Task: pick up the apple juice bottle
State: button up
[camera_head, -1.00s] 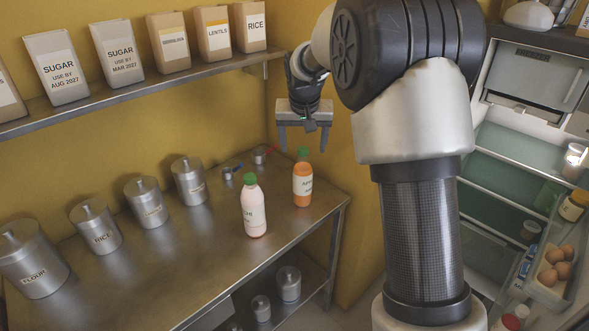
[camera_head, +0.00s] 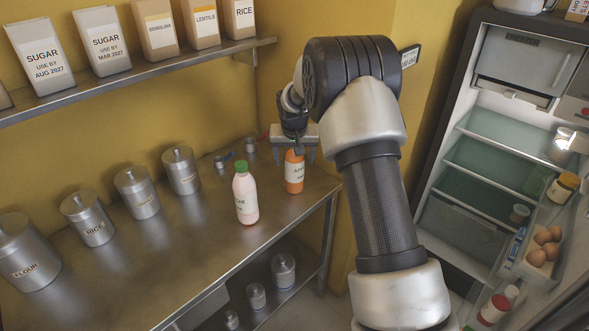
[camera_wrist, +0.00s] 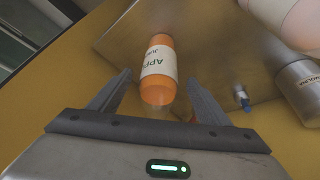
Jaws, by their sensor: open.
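The apple juice bottle (camera_head: 294,184) is orange with a white label and stands upright near the right end of the steel counter. My gripper (camera_head: 294,160) is open above it, pointing down, with its fingers at the height of the bottle's top. In the wrist view my gripper (camera_wrist: 160,82) has a finger on each side of the apple juice bottle (camera_wrist: 158,66), with gaps between. The fingers are not closed on it. The bottle's cap is mostly hidden by the gripper in the head view.
A pinkish bottle with a green cap (camera_head: 246,198) stands just left of the apple juice. Steel canisters (camera_head: 137,192) line the counter (camera_head: 170,255) further left. Small items (camera_head: 222,162) lie behind. A shelf (camera_head: 130,75) with cartons runs above; an open fridge (camera_head: 500,150) stands right.

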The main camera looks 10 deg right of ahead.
aim_at(294, 164)
jog(key=x, duration=0.3)
jog(key=shift+d+f, duration=0.1)
jog(key=shift+f, duration=0.1)
jog(key=shift+c, duration=0.3)
jog(key=c, duration=1.4)
jog(key=shift+r, duration=0.15)
jog(key=shift+c, duration=0.6)
